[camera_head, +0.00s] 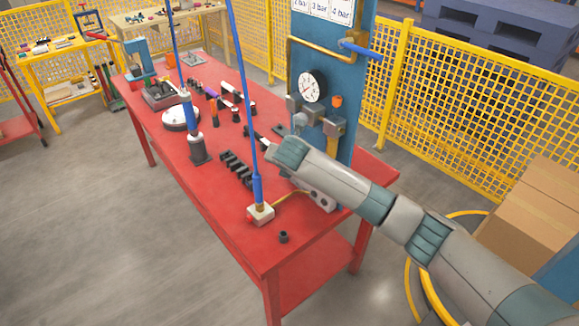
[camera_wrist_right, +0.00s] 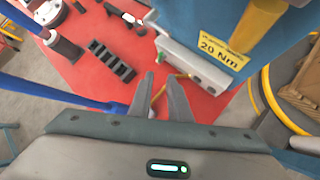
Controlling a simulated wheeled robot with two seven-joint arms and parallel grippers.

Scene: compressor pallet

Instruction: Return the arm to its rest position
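My right arm comes in from the right in the head view and reaches over the red table (camera_head: 215,205), in front of the blue panel (camera_head: 330,75). My right gripper (camera_head: 266,142) is at its far end, small and partly hidden there. In the right wrist view, the two fingers of the right gripper (camera_wrist_right: 160,80) stand apart with nothing held between them. The table surface and a thin yellow tube show beyond the fingers. My left arm and gripper are not in view.
The blue panel carries a pressure gauge (camera_head: 312,87) and valves close to my right arm. Blue hoses hang over the table; one ends at a small pale block (camera_head: 260,214). A black slotted rack (camera_head: 237,168) lies nearby. Cardboard boxes (camera_head: 530,215) stand right; grey floor is clear left.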

